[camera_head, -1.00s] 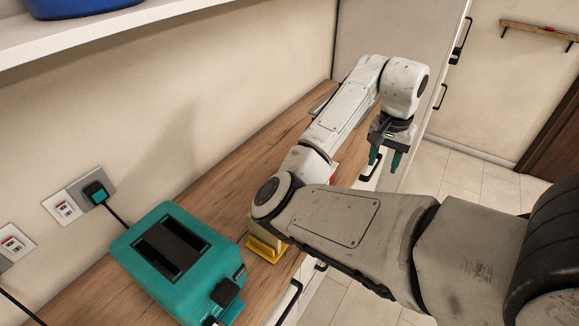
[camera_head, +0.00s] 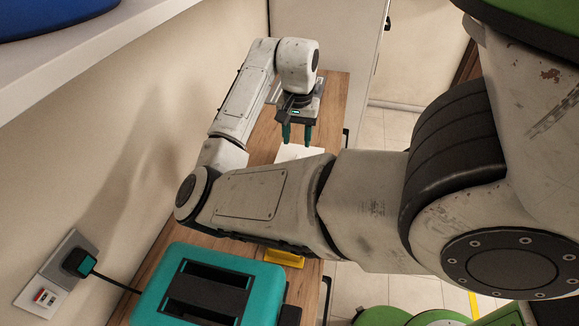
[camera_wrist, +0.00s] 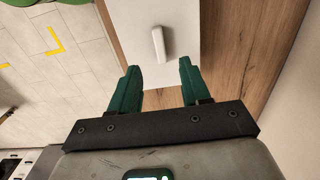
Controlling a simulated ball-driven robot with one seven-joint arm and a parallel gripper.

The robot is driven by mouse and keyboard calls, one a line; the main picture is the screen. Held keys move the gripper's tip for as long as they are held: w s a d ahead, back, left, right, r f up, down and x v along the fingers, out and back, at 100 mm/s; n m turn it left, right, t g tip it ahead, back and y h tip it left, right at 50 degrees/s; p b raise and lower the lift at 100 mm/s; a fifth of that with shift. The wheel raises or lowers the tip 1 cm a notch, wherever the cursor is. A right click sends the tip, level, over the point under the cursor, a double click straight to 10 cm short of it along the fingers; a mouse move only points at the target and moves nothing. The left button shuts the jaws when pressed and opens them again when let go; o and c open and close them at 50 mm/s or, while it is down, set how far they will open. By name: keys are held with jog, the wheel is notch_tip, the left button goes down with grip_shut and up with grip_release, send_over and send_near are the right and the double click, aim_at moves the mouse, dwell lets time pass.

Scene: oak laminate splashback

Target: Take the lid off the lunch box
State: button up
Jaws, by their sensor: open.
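The lunch box lid (camera_wrist: 182,20) looks like a flat white rectangle with a pale raised bar handle (camera_wrist: 160,44) in the wrist view. In the head view a white patch (camera_head: 290,153) of it shows on the counter, partly hidden by my arm. My gripper (camera_wrist: 157,64) has two green fingers spread apart with nothing between them. The handle lies just beyond the fingertips, roughly centred between them. In the head view my gripper (camera_head: 297,140) points down above the white lid. I cannot tell the exact height gap. The box body under the lid is hidden.
A teal toaster (camera_head: 262,292) stands on the wooden counter (camera_head: 330,95) at the near end. A yellow object (camera_head: 284,258) sits beside it, partly behind my arm. A wall socket (camera_head: 60,270) and cord are at left. A shelf (camera_head: 80,60) overhangs above. Floor lies beyond the counter edge.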

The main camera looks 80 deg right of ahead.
aim_at(297, 158)
notch_tip(297, 158, down, 3)
jog(key=shift+w+f, duration=0.1)
jog(key=shift+d+f+p, duration=0.15)
jog(key=shift+f+p, duration=0.7)
jog(key=shift+f, duration=1.85)
grip_shut()
